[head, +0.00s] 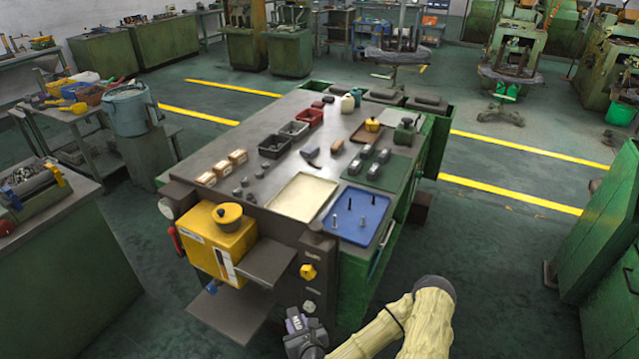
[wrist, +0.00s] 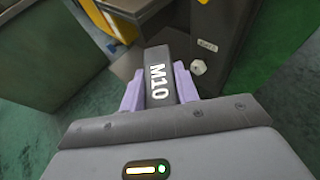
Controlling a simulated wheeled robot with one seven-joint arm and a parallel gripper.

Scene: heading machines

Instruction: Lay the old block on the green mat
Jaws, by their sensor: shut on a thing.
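The block marked M10 (wrist: 158,80) is dark grey with white lettering. My gripper (wrist: 159,92) is shut on it, with a pale purple finger on each side. In the head view my gripper (head: 297,322) is low at the front of the bench, below and right of the yellow box and clear of the bench top. The block is hard to make out there. The green mat (head: 401,166) lies on the right of the bench top, well away from my gripper. Several grey blocks (head: 374,171) stand on the mat.
A blue tray (head: 372,232) with upright bolts and a cream tray (head: 303,187) lie at the bench's near end. The yellow box (head: 222,262) with a knob and a dark ledge (head: 266,262) stick out at the front.

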